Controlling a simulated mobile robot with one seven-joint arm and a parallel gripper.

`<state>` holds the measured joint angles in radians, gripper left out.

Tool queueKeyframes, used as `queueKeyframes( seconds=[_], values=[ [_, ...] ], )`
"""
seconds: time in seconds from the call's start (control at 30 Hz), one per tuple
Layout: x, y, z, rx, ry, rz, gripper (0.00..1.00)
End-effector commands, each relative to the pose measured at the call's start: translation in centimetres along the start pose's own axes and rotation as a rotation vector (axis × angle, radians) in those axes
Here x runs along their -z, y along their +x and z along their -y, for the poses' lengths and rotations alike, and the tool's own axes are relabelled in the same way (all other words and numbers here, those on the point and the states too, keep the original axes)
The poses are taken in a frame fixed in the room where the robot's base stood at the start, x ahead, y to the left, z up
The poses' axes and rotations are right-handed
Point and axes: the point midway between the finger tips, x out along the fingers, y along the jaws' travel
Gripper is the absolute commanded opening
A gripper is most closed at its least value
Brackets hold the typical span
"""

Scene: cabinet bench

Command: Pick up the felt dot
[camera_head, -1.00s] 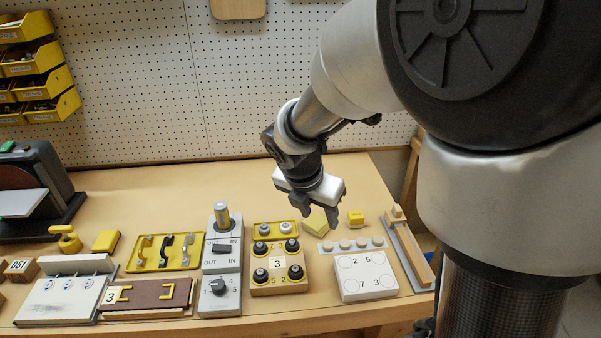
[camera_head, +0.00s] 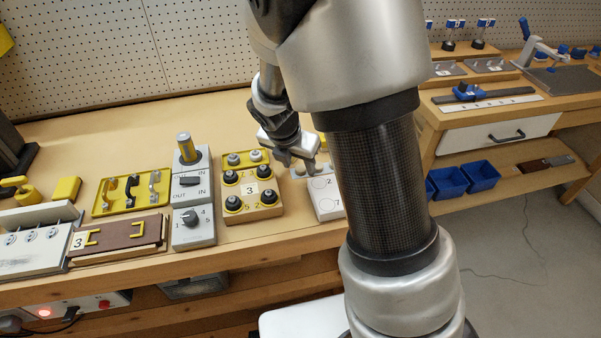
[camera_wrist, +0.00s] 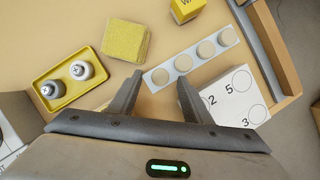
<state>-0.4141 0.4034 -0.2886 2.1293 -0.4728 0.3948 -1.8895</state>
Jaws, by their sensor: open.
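Several round, pale beige felt dots sit in a row on a light grey strip (camera_wrist: 150,86) in the wrist view. The nearest felt dot (camera_wrist: 160,76) lies between and just beyond my fingertips as seen there; the farthest dot (camera_wrist: 227,36) is up to the right. My gripper (camera_wrist: 158,82) is open and empty, pointing down at the near end of the strip. In the head view my gripper (camera_head: 298,168) hangs over the strip, hiding part of it, and my arm covers more. I cannot tell its exact height above the dots.
A white board with numbered circles (camera_wrist: 235,88) lies right beside the strip. A yellow square pad (camera_wrist: 125,40) and a yellow block (camera_wrist: 186,8) lie beyond. A yellow tray (camera_wrist: 50,95) with two knobs is at left. A wooden rail (camera_wrist: 272,45) edges the right.

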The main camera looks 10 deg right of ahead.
Motion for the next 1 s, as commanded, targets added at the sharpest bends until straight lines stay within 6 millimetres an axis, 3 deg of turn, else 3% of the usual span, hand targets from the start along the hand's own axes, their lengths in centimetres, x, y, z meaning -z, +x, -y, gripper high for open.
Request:
queueKeyframes(
  seconds=[0.27, 0.53, 0.87, 1.0],
  values=[
    [-0.1, 0.7, 0.0, -0.001, 0.001, 0.001, 0.45],
    [-0.1, 0.7, 0.0, 0.0, 0.001, 0.001, 0.01],
    [-0.1, 0.5, 0.0, -0.001, 0.001, 0.001, 0.01],
    [-0.9, -1.0, 0.0, -0.003, 0.004, 0.002, 0.01]
  ],
)
